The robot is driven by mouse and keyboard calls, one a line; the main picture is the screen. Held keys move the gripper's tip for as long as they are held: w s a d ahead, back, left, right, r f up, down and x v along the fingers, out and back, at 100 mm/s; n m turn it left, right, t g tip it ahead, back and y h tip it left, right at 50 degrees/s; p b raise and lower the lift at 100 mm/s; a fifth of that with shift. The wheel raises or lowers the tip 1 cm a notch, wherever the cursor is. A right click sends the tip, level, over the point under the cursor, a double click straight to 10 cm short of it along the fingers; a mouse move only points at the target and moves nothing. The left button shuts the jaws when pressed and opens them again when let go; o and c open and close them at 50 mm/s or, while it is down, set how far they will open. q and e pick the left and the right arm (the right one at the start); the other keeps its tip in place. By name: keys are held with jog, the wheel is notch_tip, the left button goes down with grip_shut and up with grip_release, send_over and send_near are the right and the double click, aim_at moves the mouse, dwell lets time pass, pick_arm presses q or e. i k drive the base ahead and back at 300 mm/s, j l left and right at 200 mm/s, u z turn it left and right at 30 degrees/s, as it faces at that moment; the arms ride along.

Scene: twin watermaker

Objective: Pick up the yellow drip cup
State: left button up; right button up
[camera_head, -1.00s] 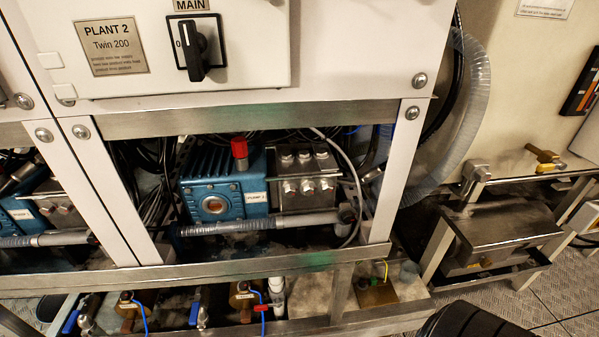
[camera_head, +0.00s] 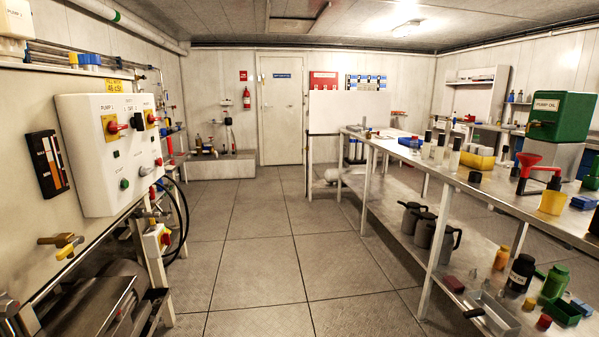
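A yellow cup (camera_head: 552,202) stands upright on the right-hand bench top, close to a red funnel (camera_head: 529,163) and a dark part that reaches over it. A smaller yellow piece (camera_head: 529,303) lies on the lower shelf of the same bench. A wider yellow container (camera_head: 478,158) stands farther back on the bench top. The cup near the funnel looks most like the drip cup, but I cannot be sure. Neither of my grippers is in view.
The right bench (camera_head: 440,177) carries bottles and a green pump oil can (camera_head: 559,116); dark jugs (camera_head: 422,225) stand on its shelf. A control box (camera_head: 108,153) and piping line the left. The tiled floor (camera_head: 260,260) between is clear up to the door (camera_head: 281,110).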

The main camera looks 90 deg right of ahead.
aim_at(552, 202)
jog(key=z, duration=4.35)
